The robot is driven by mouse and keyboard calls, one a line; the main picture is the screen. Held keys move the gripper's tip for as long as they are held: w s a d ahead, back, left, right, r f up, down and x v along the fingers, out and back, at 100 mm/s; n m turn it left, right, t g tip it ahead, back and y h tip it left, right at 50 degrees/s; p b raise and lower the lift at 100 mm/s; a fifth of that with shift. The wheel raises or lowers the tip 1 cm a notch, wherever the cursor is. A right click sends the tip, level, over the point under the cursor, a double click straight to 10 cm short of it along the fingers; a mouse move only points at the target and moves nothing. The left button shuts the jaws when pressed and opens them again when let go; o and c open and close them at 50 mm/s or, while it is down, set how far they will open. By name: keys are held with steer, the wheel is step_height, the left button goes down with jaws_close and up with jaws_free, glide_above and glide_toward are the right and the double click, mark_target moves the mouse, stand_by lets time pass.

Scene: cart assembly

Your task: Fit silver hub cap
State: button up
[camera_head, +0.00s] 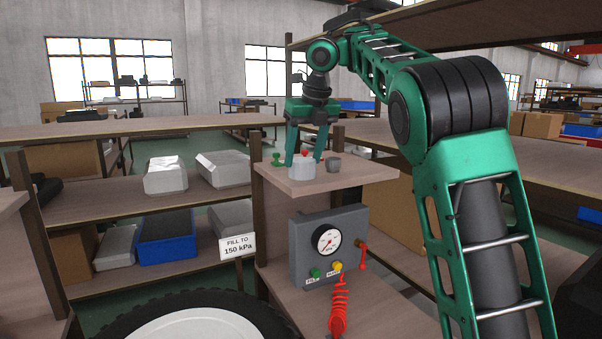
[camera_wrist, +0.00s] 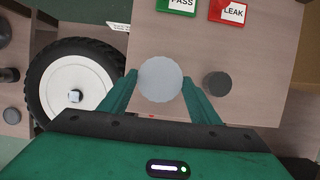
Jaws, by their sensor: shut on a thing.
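The silver hub cap (camera_head: 302,169) stands on a small wooden shelf (camera_head: 330,182). In the wrist view the cap (camera_wrist: 160,79) is a round pale grey disc between the fingers. My gripper (camera_head: 305,150) points down over the shelf, its green fingers shut on the cap from both sides; it also shows in the wrist view (camera_wrist: 159,90). The wheel (camera_head: 190,325), with a black tyre and white disc, is partly cut off at the bottom of the head view. In the wrist view the wheel (camera_wrist: 77,84) lies left of the shelf, with a small bright hub at its centre.
A dark grey cylinder (camera_head: 333,164) stands right of the cap, with a green stamp (camera_head: 276,159) to its left. PASS (camera_wrist: 181,5) and LEAK (camera_wrist: 230,11) pads are near. A gauge box (camera_head: 329,244) with a red coiled hose (camera_head: 338,307) sits below the shelf.

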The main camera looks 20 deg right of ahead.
mark_target(304, 161)
steer(key=shift+r, duration=2.05)
steer(key=shift+s, duration=0.15)
